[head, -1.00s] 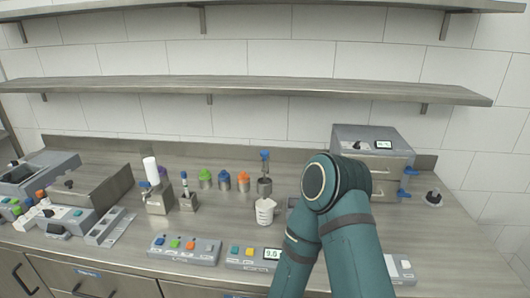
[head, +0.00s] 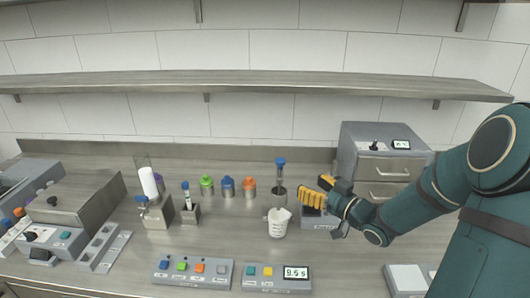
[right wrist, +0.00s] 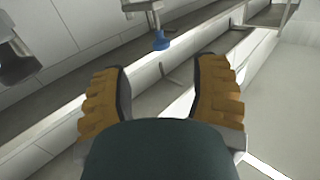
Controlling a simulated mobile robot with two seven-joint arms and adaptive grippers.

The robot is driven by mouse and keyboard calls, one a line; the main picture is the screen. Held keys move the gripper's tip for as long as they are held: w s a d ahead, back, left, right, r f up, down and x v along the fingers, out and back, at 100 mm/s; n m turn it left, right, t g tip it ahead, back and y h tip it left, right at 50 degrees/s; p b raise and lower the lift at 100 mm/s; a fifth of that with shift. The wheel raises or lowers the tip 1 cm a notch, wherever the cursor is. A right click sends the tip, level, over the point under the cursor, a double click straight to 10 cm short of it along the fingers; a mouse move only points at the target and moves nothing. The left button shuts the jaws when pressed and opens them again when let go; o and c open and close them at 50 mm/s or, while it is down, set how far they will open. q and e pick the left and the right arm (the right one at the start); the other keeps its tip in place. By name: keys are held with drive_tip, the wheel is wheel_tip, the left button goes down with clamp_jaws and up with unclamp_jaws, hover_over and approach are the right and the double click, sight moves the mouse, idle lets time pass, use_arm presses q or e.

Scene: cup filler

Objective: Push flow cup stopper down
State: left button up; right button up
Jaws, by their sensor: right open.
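The flow cup (head: 278,194) is a small metal cup in the middle of the counter. Its stopper (head: 280,163) stands upright in it, with a blue knob on top of a thin rod. A white beaker (head: 278,224) is in front of and below the cup. My right gripper (head: 313,189) has yellow-padded fingers and is open and empty, just right of the flow cup and apart from it. In the right wrist view, the open fingers (right wrist: 160,85) have nothing between them, and a blue knob (right wrist: 162,41) shows beyond them. My left gripper is out of view.
Several colored-lid containers (head: 228,187) stand left of the flow cup. A metal drawer unit (head: 379,160) stands behind my right arm. A button panel (head: 192,272) and a display panel (head: 277,278) lie at the front edge. A shelf (head: 250,84) runs above.

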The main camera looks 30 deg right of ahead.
sight(284, 162)
drive_tip(key=shift+n, duration=0.4)
drive_tip(key=r+x, duration=0.1)
drive_tip(key=x, duration=0.7)
drive_tip(key=r+x, duration=0.1)
drive_tip(key=x, duration=0.3)
drive_tip(key=shift+w+r, duration=0.25)
drive_tip(key=shift+w, duration=0.2)
clamp_jaws()
